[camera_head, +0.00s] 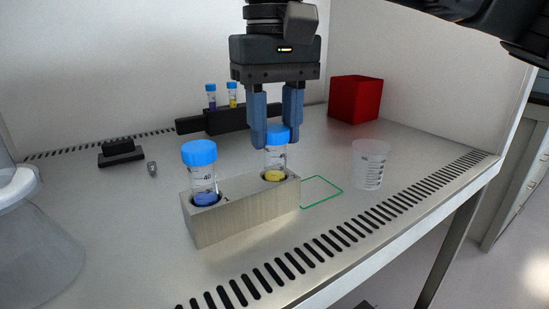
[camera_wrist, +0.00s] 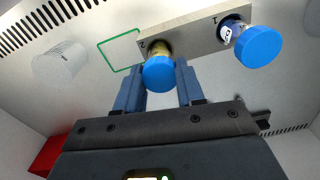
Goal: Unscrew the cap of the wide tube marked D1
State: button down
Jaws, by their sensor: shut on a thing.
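Two wide tubes with blue caps stand upright in a metal block (camera_head: 240,214). The right tube (camera_head: 275,163) has yellow at its bottom, and the left tube (camera_head: 203,180) has blue. I cannot read a D1 mark on either tube; in the wrist view the block has a "2" beside the yellow tube and a "1" beside the blue one. My gripper (camera_head: 275,141) points straight down and is shut on the yellow tube's cap (camera_wrist: 159,74), one finger on each side. The blue tube's cap (camera_wrist: 258,46) is free. The yellow tube's base is hidden in its hole.
A graduated cup (camera_head: 369,164) stands to the right, past a green outlined square (camera_head: 322,191). A red box (camera_head: 354,99) is at the back right. Behind my gripper, a black rack (camera_head: 213,122) holds two thin tubes. A slotted edge runs along the front.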

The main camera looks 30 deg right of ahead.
jog(key=n, duration=0.3)
jog(key=shift+n, duration=0.3)
jog(key=shift+n, duration=0.5)
jog(key=n, duration=0.5)
jog(key=shift+b, duration=0.35)
jog(key=c, duration=0.8)
grip_release()
